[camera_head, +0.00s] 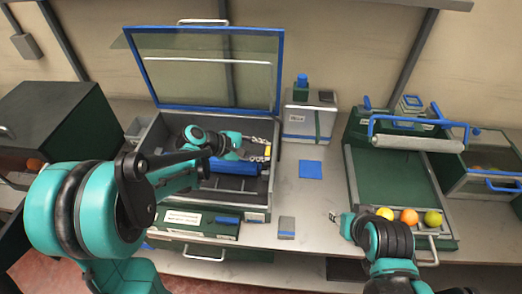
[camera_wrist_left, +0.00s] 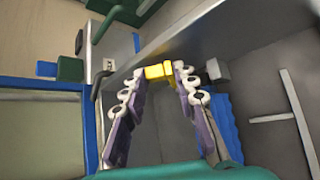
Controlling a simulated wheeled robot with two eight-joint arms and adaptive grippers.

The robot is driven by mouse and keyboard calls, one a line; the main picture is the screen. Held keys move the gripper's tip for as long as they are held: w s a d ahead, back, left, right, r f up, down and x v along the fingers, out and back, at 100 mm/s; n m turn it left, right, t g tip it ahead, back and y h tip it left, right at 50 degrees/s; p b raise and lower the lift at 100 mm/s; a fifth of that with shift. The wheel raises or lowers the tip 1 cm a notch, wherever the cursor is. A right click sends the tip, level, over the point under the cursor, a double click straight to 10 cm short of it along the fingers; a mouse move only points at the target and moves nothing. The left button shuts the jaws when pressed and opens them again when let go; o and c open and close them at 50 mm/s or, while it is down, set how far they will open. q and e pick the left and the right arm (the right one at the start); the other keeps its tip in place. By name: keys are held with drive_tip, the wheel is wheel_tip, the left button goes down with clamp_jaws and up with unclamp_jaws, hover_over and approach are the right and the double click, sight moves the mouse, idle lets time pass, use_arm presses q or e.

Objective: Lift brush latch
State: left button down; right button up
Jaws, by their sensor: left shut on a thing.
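My left gripper (camera_head: 258,148) reaches into the open grey box (camera_head: 262,196), near its right inner wall. In the left wrist view, the gripper (camera_wrist_left: 160,72) has its two fingers on either side of a small yellow latch (camera_wrist_left: 155,71) at the wall and is shut on it. The latch shows only as a small yellow spot in the head view (camera_head: 267,151). A blue brush-like roller (camera_head: 235,167) lies in the box below the gripper; part of it shows behind the right finger in the wrist view. My right gripper (camera_head: 340,218) hangs over the table front; its fingers are too small to judge.
The box's blue-framed glass lid (camera_head: 205,30) stands open behind. A grey-green container (camera_head: 309,120) and a blue square (camera_head: 311,169) are right of the box. A green tray (camera_head: 387,180) holds several fruits (camera_head: 409,216) near my right arm. The table middle is mostly clear.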

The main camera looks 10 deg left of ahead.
use_arm(q)
drive_tip(key=w+n+g+p, duration=0.2)
drive_tip(key=w+n+g, duration=0.2)
drive_tip(key=w+g, duration=0.2)
drive_tip(key=shift+w+r+g+p, duration=0.25)
drive_tip(key=shift+g+p, duration=0.15)
drive_tip(key=shift+g, duration=0.3)
idle(0.4)
drive_tip(key=c, duration=1.4)
unclamp_jaws()
drive_tip(key=shift+o, duration=0.2)
drive_tip(key=shift+w+f, duration=0.1)
drive_tip(key=shift+f, duration=0.05)
